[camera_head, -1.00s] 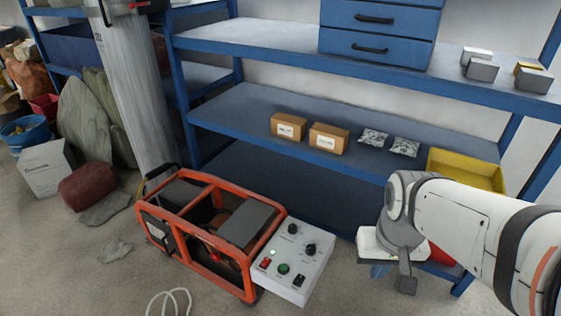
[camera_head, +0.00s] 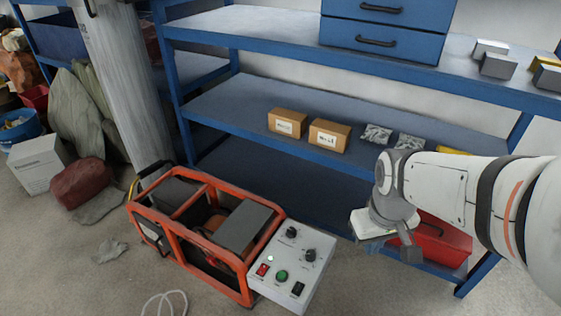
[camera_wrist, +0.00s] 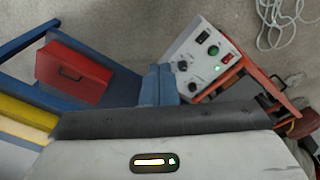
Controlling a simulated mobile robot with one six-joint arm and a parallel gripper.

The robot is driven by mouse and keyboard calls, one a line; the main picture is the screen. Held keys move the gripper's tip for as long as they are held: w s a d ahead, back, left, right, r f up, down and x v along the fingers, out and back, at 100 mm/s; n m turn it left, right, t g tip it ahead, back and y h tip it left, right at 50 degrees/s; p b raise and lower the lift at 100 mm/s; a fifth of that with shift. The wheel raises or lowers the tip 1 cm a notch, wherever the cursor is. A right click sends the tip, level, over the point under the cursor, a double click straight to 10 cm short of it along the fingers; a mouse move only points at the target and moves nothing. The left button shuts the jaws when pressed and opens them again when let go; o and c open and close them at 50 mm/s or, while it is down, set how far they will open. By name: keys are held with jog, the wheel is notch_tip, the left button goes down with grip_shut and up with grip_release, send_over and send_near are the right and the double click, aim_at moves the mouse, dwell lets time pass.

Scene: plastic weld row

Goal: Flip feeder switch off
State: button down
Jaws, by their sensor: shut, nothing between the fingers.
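A light grey control panel (camera_head: 318,268) is attached to the right end of an orange-framed machine (camera_head: 190,245) on the floor. It bears a red rocker switch (camera_head: 262,270), a green button (camera_head: 281,276), a black rocker switch (camera_head: 298,289) and two black knobs. A small green lamp (camera_head: 270,258) is lit. Labels are too small to read, so I cannot tell which control is the feeder switch. In the wrist view the panel (camera_wrist: 185,55) lies beyond and right of my gripper (camera_wrist: 158,85), whose blue fingers are together and empty. The fingers appear apart from the panel.
A blue shelf rack (camera_head: 340,172) stands behind, with cardboard boxes (camera_head: 288,123) on its middle shelf. A red case (camera_head: 440,243) sits low behind my arm. A white cable (camera_head: 165,298) lies on the floor. Floor in front of the panel is clear.

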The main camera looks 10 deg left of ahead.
jog(key=w+a+f+n, duration=0.3)
jog(key=w+a+n, duration=0.2)
jog(key=a+n, duration=0.15)
jog(key=n, duration=2.2)
send_over(264, 266)
jog(key=s+a, duration=0.1)
jog(key=s, duration=0.1)
notch_tip(264, 266, down, 13)
jog(key=shift+w+m+p, duration=0.1)
jog(key=shift+m+p, duration=0.25)
jog(key=shift+f, duration=0.1)
jog(key=f+b, duration=0.2)
jog(key=f, duration=0.2)
jog(key=w+f+b, duration=0.1)
jog(key=f+b, duration=0.1)
jog(key=f, duration=0.3)
jog(key=f+b, duration=0.2)
jog(key=f, duration=0.2)
jog(key=shift+w+d+f, duration=0.15)
jog(key=shift+w+d, duration=0.1)
jog(key=shift+d, duration=0.05)
jog(key=shift+f, duration=0.25)
